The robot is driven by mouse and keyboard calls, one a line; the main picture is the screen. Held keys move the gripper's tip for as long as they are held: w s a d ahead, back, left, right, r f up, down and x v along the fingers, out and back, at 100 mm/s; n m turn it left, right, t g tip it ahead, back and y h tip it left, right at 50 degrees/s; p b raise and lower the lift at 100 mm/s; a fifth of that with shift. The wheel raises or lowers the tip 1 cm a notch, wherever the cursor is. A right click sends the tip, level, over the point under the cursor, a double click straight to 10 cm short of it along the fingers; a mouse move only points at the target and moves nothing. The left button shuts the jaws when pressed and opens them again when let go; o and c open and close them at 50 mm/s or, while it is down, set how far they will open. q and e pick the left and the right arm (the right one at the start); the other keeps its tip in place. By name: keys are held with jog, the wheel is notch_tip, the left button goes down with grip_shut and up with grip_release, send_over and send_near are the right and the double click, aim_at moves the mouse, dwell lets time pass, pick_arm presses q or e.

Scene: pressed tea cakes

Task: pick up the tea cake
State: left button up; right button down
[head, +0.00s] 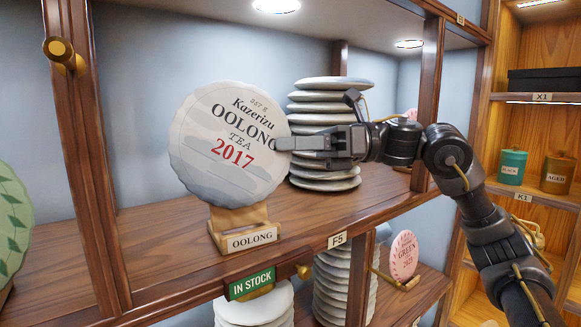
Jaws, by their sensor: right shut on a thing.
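A round white tea cake (212,160) labelled "Kazerizu OOLONG TEA 2017" stands upright, slightly tilted, at a small wooden stand (238,216) with an "OOLONG" plate, on the shelf marked F5. My right gripper (286,144) reaches in from the right and is shut on the cake's right edge. The cake's lower edge is at the top of the stand; I cannot tell whether it still rests there. My left gripper is not in view.
A stack of several wrapped cakes (325,182) stands right behind my gripper. Wooden posts (88,160) frame the compartment. An "IN STOCK" sign (250,282) hangs at the shelf's front edge. More stacks and a pink cake (404,256) are below.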

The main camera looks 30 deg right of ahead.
aim_at(275, 109)
jog(key=shift+r, duration=2.8)
